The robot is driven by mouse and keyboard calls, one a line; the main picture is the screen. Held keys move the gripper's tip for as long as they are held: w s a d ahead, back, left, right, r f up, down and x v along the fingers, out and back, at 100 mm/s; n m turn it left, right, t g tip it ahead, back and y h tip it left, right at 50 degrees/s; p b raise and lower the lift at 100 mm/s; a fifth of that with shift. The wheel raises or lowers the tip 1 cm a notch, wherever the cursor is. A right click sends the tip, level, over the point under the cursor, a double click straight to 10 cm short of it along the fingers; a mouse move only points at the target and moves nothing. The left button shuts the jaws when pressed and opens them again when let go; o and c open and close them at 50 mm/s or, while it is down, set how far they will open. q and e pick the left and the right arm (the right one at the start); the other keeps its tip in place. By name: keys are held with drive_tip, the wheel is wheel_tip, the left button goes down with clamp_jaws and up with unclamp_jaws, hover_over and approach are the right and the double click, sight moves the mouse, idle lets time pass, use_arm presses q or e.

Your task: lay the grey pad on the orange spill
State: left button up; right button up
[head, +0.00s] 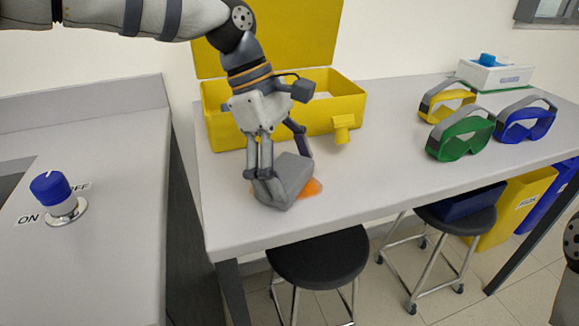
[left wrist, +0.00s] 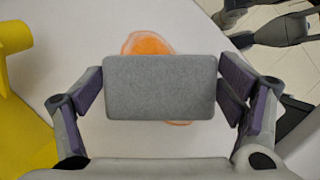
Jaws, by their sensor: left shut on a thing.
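The grey pad (head: 287,182) is held in my left gripper (head: 282,165), over the white table near its front left. In the left wrist view the pad (left wrist: 160,87) sits between the two fingers of the gripper (left wrist: 160,92). The orange spill (head: 312,187) shows at the pad's right side in the head view. In the left wrist view the spill (left wrist: 147,43) shows beyond the pad's far edge, with a small bit below its near edge. The pad hides the spill's middle. I cannot tell whether the pad touches the table. My right gripper is not in view.
An open yellow case (head: 348,103) stands behind the gripper. Yellow, green (head: 461,138) and blue (head: 526,121) goggles lie at the right. A blue knob (head: 50,187) is on the left counter. Black stools (head: 318,257) stand below the table. The table's middle is clear.

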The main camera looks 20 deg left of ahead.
use_arm(q)
drive_tip(key=o, duration=0.6)
drive_tip(key=shift+f, duration=0.15)
drive_tip(key=shift+o, duration=0.2)
drive_tip(key=v, duration=1.2)
drive_tip(key=shift+d, duration=0.1)
